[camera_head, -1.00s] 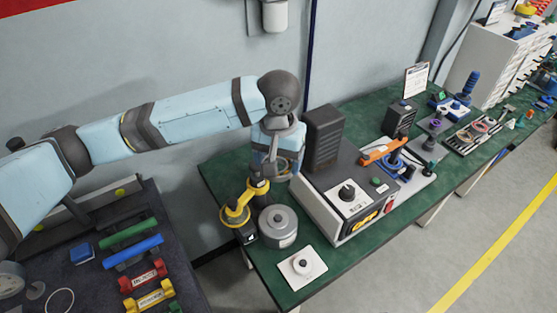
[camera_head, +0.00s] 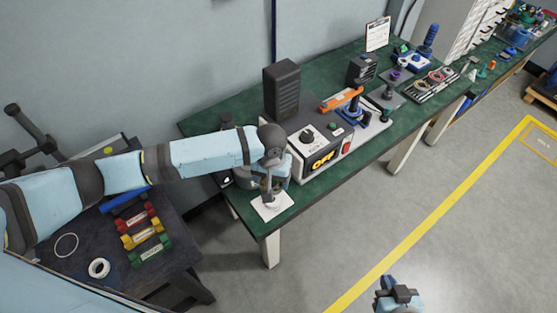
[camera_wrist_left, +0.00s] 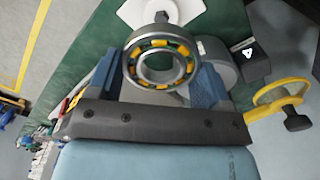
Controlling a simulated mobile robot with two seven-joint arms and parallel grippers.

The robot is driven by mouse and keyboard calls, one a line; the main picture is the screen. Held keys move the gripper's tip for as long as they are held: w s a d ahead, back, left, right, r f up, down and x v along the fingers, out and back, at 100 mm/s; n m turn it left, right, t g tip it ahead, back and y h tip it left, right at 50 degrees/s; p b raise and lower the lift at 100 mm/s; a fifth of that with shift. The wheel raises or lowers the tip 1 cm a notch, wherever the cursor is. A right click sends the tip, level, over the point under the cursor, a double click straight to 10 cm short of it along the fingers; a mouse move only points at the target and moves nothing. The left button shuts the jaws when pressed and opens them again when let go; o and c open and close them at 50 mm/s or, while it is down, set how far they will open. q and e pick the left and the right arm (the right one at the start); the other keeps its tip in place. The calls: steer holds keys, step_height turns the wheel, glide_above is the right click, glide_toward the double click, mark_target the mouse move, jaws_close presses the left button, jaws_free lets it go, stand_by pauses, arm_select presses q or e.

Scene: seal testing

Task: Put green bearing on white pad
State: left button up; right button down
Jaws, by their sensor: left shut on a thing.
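The bearing (camera_wrist_left: 160,62), a metal ring with yellow and dark green inside, is held between the blue fingers of my left gripper (camera_wrist_left: 155,75) in the left wrist view. In the head view my left gripper (camera_head: 271,199) is over the white pad (camera_head: 263,213) at the table's near left end and hides much of it. The pad also shows in the left wrist view (camera_wrist_left: 128,14), beyond the bearing. Whether the bearing touches the pad is unclear. My right gripper (camera_head: 395,288) is at the bottom right, over the floor, its jaws unclear.
The grey test machine (camera_head: 318,150) stands right beside the left gripper. A grey cylinder (camera_wrist_left: 218,62) and a yellow holder (camera_wrist_left: 280,95) are close to the pad.

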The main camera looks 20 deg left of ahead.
arm_select(q)
steer(key=shift+s+f+b, duration=0.1)
steer(key=shift+f+b, duration=0.25)
steer(key=shift+f, duration=0.15)
step_height(320, 180, down, 3)
steer(key=b, duration=0.3)
steer(key=shift+r+b, duration=0.15)
steer(key=shift+b, duration=0.15)
steer(key=shift+f+b, duration=0.45)
steer(key=shift+b, duration=0.2)
steer(key=shift+f, duration=0.15)
steer(key=shift+f, duration=1.05)
